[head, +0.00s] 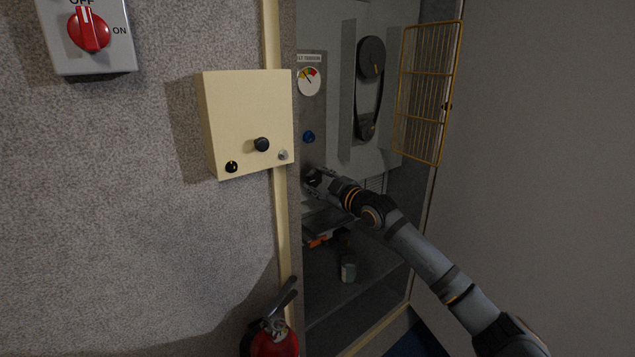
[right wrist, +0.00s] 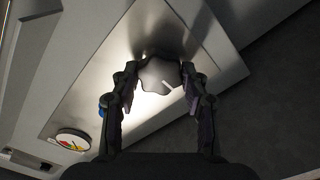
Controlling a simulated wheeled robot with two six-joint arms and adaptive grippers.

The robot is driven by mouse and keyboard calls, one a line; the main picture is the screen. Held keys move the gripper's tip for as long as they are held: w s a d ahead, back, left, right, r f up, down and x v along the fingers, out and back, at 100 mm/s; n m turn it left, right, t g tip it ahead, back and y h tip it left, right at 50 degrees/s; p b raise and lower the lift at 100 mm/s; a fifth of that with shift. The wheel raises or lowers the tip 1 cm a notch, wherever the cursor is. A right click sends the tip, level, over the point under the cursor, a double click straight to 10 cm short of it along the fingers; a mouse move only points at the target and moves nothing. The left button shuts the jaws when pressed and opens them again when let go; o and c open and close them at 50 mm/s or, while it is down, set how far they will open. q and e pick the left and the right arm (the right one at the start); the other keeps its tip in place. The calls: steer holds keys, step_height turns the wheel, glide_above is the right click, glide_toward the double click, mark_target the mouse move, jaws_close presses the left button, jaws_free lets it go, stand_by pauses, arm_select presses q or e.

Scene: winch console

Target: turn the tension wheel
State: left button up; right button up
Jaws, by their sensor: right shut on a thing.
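The tension wheel (right wrist: 160,75) is a grey lobed knob with a white pointer line, on a bright metal panel. My right gripper shows in the right wrist view (right wrist: 160,80) with its two fingers closed on opposite sides of the wheel. In the head view my right gripper (head: 316,178) is at the panel inside the cabinet opening, below the gauge, and hides most of the wheel. The round tension gauge (head: 309,82) has a coloured scale and sits above; it also shows in the right wrist view (right wrist: 72,141). My left gripper is not in view.
A blue button (head: 308,137) is between gauge and gripper. A belt and pulleys (head: 371,57) are behind, with a yellow mesh guard (head: 428,90) swung open at right. A cream box (head: 245,120), red switch (head: 88,30) and extinguisher (head: 270,342) are left. A can (head: 348,271) stands below.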

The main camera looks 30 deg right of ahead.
steer(key=shift+f, duration=0.3)
steer(key=o, duration=1.1)
steer(key=shift+r, duration=0.1)
steer(key=shift+o, duration=0.2)
steer(key=shift+r, duration=0.1)
step_height(320, 180, up, 10)
steer(key=shift+s+d+f, duration=0.1)
steer(key=shift+f, duration=0.1)
steer(key=shift+r, duration=0.15)
